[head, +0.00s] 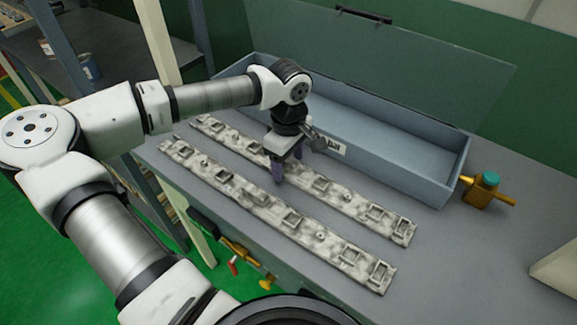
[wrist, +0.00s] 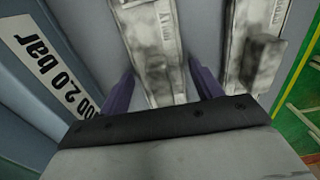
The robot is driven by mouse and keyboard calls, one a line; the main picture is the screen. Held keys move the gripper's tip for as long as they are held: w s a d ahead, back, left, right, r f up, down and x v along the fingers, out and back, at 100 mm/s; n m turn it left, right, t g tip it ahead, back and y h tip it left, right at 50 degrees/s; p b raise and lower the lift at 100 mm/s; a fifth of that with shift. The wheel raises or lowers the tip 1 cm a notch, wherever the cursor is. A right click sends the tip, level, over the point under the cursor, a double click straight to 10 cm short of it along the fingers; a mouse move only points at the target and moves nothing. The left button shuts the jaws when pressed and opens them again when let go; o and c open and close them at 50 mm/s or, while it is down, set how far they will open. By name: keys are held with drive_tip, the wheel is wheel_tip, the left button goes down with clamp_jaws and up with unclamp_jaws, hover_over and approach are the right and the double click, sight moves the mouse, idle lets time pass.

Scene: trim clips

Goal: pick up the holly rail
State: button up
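Two long pale grey, mottled rails with raised clips lie side by side on the bench. I cannot tell by looks which one is the holly rail. The far rail (head: 345,198) lies closest to the box, and the near rail (head: 250,197) lies in front of it. My gripper (head: 287,164) points down over the middle of the far rail. In the wrist view, its purple fingers stand apart on either side of the far rail (wrist: 153,35), with the near rail (wrist: 258,40) to the right. The gripper is open; whether it touches the rail is unclear.
A long blue-grey box (head: 400,168) with its lid open stands behind the rails. Its front label (wrist: 45,65) shows in the wrist view. A brass valve (head: 479,194) with a teal top sits right of the box. The bench's right front is clear.

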drive_tip(key=c, duration=0.9)
drive_tip(key=shift+r, duration=0.1)
